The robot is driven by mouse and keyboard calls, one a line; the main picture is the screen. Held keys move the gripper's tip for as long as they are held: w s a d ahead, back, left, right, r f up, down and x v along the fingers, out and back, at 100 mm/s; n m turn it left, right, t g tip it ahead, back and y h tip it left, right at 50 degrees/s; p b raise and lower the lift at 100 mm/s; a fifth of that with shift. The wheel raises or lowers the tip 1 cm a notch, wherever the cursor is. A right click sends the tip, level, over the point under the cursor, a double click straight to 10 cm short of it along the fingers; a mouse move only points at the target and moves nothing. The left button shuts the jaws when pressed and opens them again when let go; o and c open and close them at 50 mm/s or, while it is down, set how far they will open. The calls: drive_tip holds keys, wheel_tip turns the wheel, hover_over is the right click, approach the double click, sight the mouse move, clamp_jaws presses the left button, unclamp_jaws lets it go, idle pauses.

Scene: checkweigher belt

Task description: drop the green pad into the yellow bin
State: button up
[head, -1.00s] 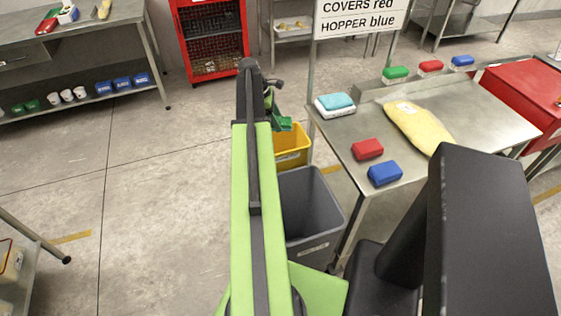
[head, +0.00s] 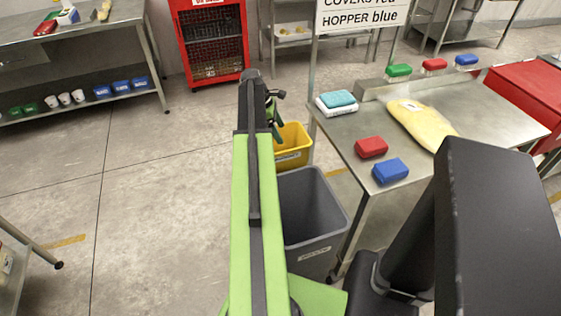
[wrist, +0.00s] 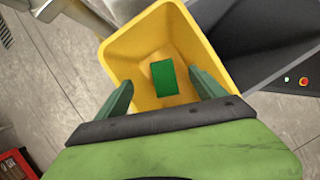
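The green pad (wrist: 163,78) lies inside the yellow bin (wrist: 118,52), low down against its inner wall or floor, as the wrist view shows. My gripper (wrist: 161,80) is open above the bin, its two green fingers apart with the pad showing beyond and between them, held by neither. In the head view my gripper (head: 275,118) is over the yellow bin (head: 293,158), partly hidden by my arm. The pad is hidden in the head view.
A grey bin (head: 320,215) stands right beside the yellow one. Open floor lies to the left.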

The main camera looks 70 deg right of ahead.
drive_tip(key=shift+r, duration=0.1)
drive_tip(key=p+v, duration=1.6)
drive_tip(key=v, duration=0.1)
drive_tip(key=shift+w+r, duration=0.1)
